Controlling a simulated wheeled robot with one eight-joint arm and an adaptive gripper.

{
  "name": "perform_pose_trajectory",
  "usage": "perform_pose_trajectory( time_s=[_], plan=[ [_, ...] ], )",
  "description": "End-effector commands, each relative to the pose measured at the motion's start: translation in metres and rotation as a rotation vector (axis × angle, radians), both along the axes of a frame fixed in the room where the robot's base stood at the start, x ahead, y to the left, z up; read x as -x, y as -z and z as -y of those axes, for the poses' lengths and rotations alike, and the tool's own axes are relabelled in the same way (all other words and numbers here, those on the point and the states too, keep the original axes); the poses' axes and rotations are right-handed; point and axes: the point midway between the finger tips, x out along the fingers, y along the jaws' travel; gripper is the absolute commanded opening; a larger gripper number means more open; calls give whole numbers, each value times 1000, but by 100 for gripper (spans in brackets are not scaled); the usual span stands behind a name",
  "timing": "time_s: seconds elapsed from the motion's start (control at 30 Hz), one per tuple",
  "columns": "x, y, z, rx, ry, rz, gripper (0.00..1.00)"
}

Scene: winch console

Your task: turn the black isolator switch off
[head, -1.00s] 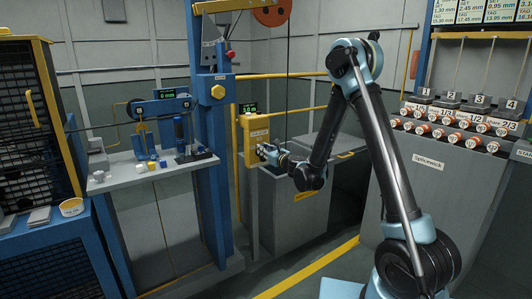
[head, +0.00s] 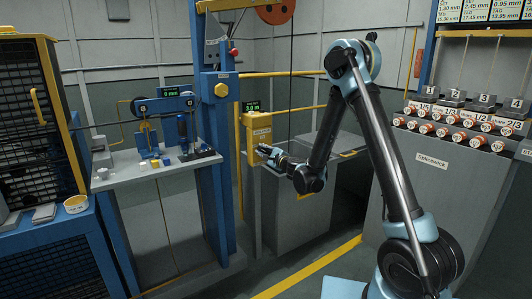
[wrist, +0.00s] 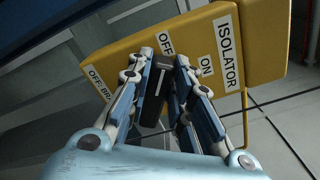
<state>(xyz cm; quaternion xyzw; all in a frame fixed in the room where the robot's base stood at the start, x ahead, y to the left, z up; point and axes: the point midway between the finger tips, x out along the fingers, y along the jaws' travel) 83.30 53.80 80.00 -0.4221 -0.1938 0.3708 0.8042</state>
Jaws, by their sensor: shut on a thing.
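The black isolator switch (wrist: 152,110) sits on the yellow console box (wrist: 118,58) and shows between my fingers in the wrist view. My gripper (wrist: 165,60) is shut on it, with one finger on each side. A white line on the switch runs nearly upright in the picture, its upper end toward the OFF label (wrist: 165,43). The ON label (wrist: 206,66) and the ISOLATOR label (wrist: 227,54) lie to the right. In the head view my gripper (head: 263,150) meets the yellow box (head: 254,139), and the switch is hidden there.
A blue post (head: 222,140) stands just left of the yellow box. A grey cabinet (head: 298,205) stands behind and below my gripper. Yellow rails run behind.

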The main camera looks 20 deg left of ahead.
Motion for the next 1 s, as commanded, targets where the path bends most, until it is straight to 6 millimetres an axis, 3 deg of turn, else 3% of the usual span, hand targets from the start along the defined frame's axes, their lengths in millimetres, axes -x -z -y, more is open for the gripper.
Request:
perform_pose_trajectory(
  time_s=[0.5, 1.0],
  plan=[
    [4, 12, -5, 285, -5, 334, 0],
    [6, 16, -4, 397, -6, 466, 0]
  ],
)
